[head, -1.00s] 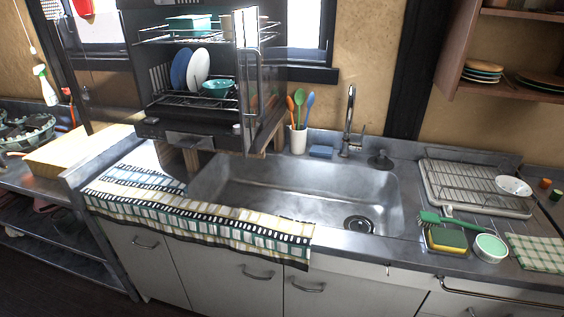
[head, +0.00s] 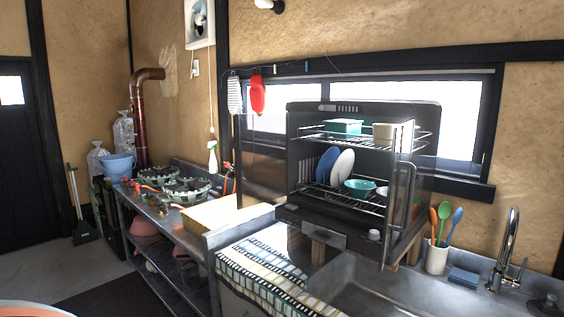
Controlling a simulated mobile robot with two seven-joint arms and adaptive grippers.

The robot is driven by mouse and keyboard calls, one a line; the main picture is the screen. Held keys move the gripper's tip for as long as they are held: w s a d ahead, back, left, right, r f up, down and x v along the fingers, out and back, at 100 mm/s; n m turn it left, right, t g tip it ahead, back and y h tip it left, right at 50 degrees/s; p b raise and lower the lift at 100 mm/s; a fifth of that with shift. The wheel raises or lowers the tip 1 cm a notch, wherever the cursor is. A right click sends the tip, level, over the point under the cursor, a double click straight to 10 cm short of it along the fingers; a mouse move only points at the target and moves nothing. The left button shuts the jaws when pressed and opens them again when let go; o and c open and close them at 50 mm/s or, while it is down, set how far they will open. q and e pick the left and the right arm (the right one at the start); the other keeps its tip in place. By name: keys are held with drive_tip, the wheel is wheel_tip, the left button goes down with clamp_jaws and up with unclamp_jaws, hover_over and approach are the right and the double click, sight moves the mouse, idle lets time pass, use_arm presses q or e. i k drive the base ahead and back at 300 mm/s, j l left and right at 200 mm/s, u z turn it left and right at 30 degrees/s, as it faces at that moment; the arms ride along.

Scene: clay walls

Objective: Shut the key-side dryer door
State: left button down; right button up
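The dish dryer (head: 340,229) is a dark cabinet with wire racks, standing behind the sink's left end. Its front is open. The right glass door (head: 399,215) stands swung out toward me, seen nearly edge-on, with a vertical handle (head: 410,195). On the left a see-through panel with a dark upright edge (head: 239,160) looks like the left door, also swung out. I see no key, so I cannot tell which side is the key side. Neither gripper is in view.
Plates (head: 342,166), a teal bowl (head: 360,187) and boxes fill the racks. A utensil cup (head: 436,258) and the faucet (head: 507,250) stand right of the dryer. A cutting board (head: 222,213) lies left.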

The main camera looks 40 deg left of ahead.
sight(261, 140)
drive_tip(key=i+j+z, duration=0.2)
drive_tip(key=j, duration=1.3)
drive_tip(key=j+z, duration=0.25)
drive_tip(key=j, duration=1.3)
drive_tip(key=k+j+z, duration=0.2)
drive_tip(key=j, duration=1.3)
drive_tip(key=i, duration=0.05)
